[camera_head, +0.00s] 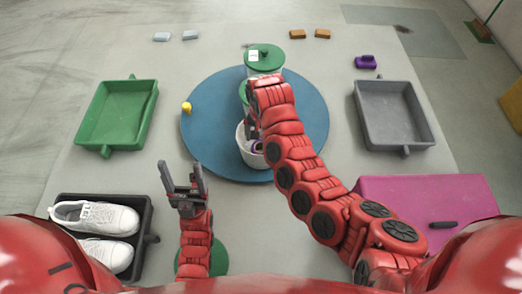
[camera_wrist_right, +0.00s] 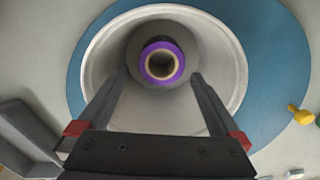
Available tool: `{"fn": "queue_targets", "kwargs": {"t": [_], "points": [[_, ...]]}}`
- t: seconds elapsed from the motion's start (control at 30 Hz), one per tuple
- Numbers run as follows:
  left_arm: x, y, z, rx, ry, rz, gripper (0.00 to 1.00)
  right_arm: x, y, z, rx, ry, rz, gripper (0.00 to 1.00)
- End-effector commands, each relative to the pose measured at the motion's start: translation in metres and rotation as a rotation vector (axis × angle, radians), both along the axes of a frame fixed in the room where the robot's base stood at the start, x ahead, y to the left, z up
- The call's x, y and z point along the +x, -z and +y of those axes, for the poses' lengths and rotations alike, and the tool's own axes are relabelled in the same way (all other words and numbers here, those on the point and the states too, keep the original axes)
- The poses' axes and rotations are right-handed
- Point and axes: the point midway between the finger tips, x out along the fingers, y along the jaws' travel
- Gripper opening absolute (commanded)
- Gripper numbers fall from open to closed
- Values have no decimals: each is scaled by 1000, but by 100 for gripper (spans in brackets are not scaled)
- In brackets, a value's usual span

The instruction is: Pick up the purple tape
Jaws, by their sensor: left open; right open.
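The purple tape (camera_wrist_right: 178,58) is a roll lying inside a white bucket (camera_wrist_right: 222,60) in the right wrist view, its round hole facing the camera. In the head view a bit of the purple tape (camera_head: 257,146) shows in the bucket (camera_head: 249,158), partly hidden by my right arm. My right gripper (camera_wrist_right: 158,77) is open over the bucket, its fingers on either side of the tape's line and apart from it. Whether the fingertips are below the rim is unclear. My left gripper (camera_head: 183,172) is open and empty, in front of the turntable's left side.
The bucket stands on a blue round table (camera_head: 205,140) with a green-lidded pot (camera_head: 264,72) and a yellow knob (camera_head: 186,107). A green tray (camera_head: 102,143), grey tray (camera_head: 403,143), black tray of white shoes (camera_head: 95,215) and magenta box (camera_head: 440,200) surround it.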

Motion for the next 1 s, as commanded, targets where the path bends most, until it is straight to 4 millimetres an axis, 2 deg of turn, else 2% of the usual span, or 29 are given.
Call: {"fn": "queue_targets", "kwargs": {"t": [0.23,0.5,0.77,0.87,1.0], "points": [[0,-6,0,0,0,0,70,-2,14,1,1,0,0,100],[0,-11,0,0,0,0,70,-6,51,3,-3,-1,2,100],[0,-11,0,0,0,0,70,-6,56,3,1,1,-1,100],[0,-11,0,0,0,0,70,-6,56,3,1,1,-1,86],[0,-11,0,0,0,0,70,-6,56,3,1,1,-1,60]]}}
